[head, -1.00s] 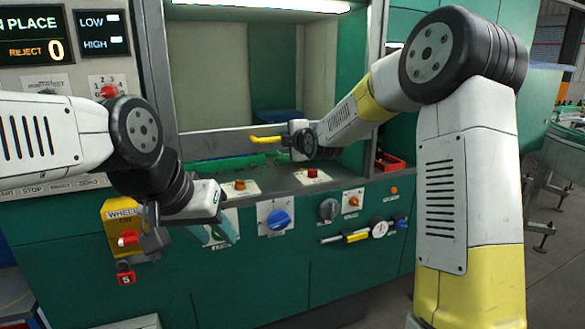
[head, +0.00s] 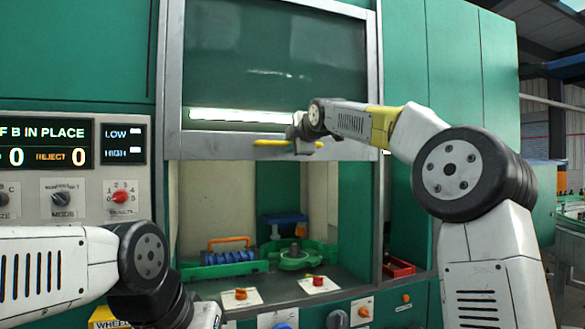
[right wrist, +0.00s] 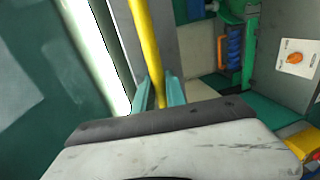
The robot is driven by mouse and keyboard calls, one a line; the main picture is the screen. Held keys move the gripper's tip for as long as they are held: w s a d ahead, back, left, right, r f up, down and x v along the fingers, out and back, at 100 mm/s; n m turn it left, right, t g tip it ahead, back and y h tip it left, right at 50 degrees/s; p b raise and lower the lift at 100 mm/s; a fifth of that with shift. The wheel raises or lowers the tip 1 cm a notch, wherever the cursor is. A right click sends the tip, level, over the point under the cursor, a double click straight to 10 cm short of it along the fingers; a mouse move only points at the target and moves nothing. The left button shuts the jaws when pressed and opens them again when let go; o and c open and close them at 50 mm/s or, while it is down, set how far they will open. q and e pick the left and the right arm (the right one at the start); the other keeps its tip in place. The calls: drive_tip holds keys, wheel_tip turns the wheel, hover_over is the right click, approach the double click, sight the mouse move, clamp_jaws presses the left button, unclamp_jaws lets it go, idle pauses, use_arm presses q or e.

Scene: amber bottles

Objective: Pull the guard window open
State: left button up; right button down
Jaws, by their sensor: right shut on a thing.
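The guard window (head: 275,80) is a dark glass pane in a grey metal frame, and it stands raised above an open gap in the green machine. Its yellow handle (head: 268,143) runs along the bottom rail. My right gripper (head: 296,146) is at the right part of the handle. In the right wrist view the yellow handle (right wrist: 143,38) passes between the two teal fingers of the gripper (right wrist: 159,88), which are shut on it. My left arm is at the lower left, and its gripper fingers are outside the picture.
Inside the opening are a blue ribbed part (head: 230,257) with an orange handle and a green round fixture (head: 293,258). A red tray (head: 398,267) is at the right. A display panel (head: 45,145) is at the left.

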drive_tip(key=shift+r, duration=1.35)
drive_tip(key=c, duration=1.4)
unclamp_jaws()
drive_tip(key=shift+a, duration=0.1)
drive_tip(key=shift+o, duration=0.2)
drive_tip(key=v, duration=0.7)
drive_tip(key=shift+s, duration=0.3)
